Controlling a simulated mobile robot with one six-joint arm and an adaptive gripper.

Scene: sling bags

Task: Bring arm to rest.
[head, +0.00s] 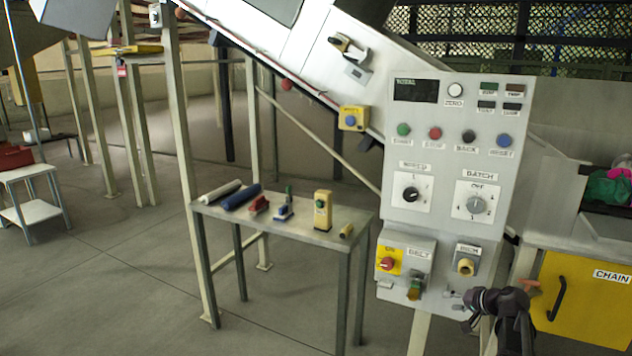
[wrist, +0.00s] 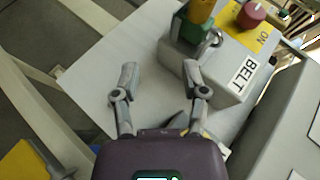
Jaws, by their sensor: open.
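My gripper (head: 468,309) is in front of the lower right of the grey control panel (head: 444,215) in the head view, just below the second small switch box (head: 467,262). In the wrist view my gripper (wrist: 160,75) has its two fingers spread apart, with nothing between them. The BELT box (wrist: 225,72) is beyond the fingertips to the right. Its red knob (wrist: 252,13) and a green and yellow padlock-like piece (wrist: 193,30) with a metal loop show there. The right fingertip appears close to the box; I cannot tell whether it touches.
A small metal table (head: 290,225) left of the panel holds rolls, small tools and a yellow device (head: 323,210). A yellow CHAIN cabinet (head: 590,300) stands close on the right. A sloping conveyor housing (head: 300,50) runs overhead. The floor (head: 110,290) at lower left is clear.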

